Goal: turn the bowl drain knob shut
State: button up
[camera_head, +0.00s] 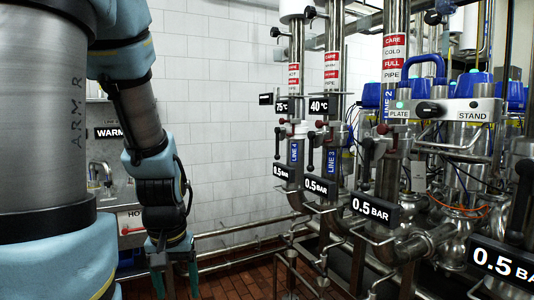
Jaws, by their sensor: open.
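I cannot pick out a knob marked as the bowl drain. A black knob (428,110) sits on a light panel between the labels PLATE and STAND at the right. At the left, a metal basin area with a tap (101,170) shows partly behind my arm, with labels WARM and HOT. My gripper (173,282) hangs pointing down at the lower left, open, with nothing seen between its fingers. It is well apart from the black knob and the pipes. Its fingertips are near the bottom edge of the picture.
Several upright steel pipes with black-handled valves fill the middle and right, such as the LINE 2 pipe (392,90). Black 0.5 BAR signs (376,208) jut out from them. A horizontal rail (235,232) runs along the white tiled wall. Brick-coloured floor (245,275) shows between my gripper and the pipes.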

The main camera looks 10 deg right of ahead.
aim_at(433, 18)
jog(key=z, duration=1.55)
